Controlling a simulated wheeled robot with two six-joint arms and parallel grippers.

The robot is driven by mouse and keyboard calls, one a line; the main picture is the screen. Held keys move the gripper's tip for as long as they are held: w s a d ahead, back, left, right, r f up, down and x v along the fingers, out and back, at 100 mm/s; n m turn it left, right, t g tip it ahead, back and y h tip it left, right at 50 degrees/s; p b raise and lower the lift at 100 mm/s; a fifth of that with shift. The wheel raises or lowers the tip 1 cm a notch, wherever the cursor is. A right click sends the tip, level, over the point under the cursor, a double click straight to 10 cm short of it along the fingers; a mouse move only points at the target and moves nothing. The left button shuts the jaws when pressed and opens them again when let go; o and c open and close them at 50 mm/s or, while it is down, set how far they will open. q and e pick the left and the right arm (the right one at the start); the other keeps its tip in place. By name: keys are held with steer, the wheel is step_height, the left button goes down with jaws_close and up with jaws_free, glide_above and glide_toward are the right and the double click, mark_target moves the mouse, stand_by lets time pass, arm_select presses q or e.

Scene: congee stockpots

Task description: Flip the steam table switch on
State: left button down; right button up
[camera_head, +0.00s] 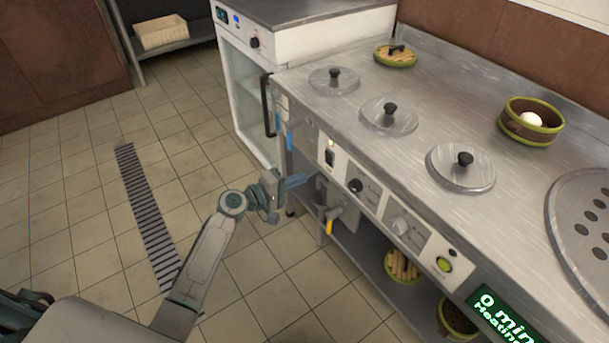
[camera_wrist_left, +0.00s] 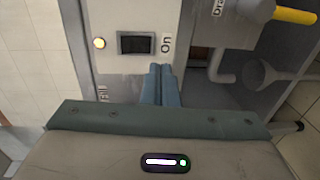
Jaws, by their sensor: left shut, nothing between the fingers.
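The steam table (camera_head: 400,150) is a steel counter with a light control panel on its front. Its switch (camera_head: 330,158) is a dark rocker at the panel's left end, below a small lit amber lamp (camera_head: 331,142). The switch also shows in the left wrist view (camera_wrist_left: 134,43), with the amber lamp (camera_wrist_left: 99,43) beside it and the word "On" at its other side. My left gripper (camera_head: 297,181) is shut and empty, just in front of the panel and lower than the switch. In the left wrist view its fingertips (camera_wrist_left: 161,70) point near the "On" label. Contact cannot be told. My right gripper is not in view.
Knobs (camera_head: 356,186) and a green button (camera_head: 444,264) are along the panel. A yellow-handled drain valve (camera_head: 331,222) is below it. Lidded pots (camera_head: 388,117) are set in the counter. A glass-door cabinet (camera_head: 250,90) stands behind left. The tiled floor at left is clear.

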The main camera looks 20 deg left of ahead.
arm_select(q)
steer(key=f+v, duration=0.1)
steer(key=v, duration=0.5)
steer(key=shift+s+a+f+b, duration=0.2)
steer(key=shift+s+f+b, duration=0.05)
steer(key=shift+s+b, duration=0.1)
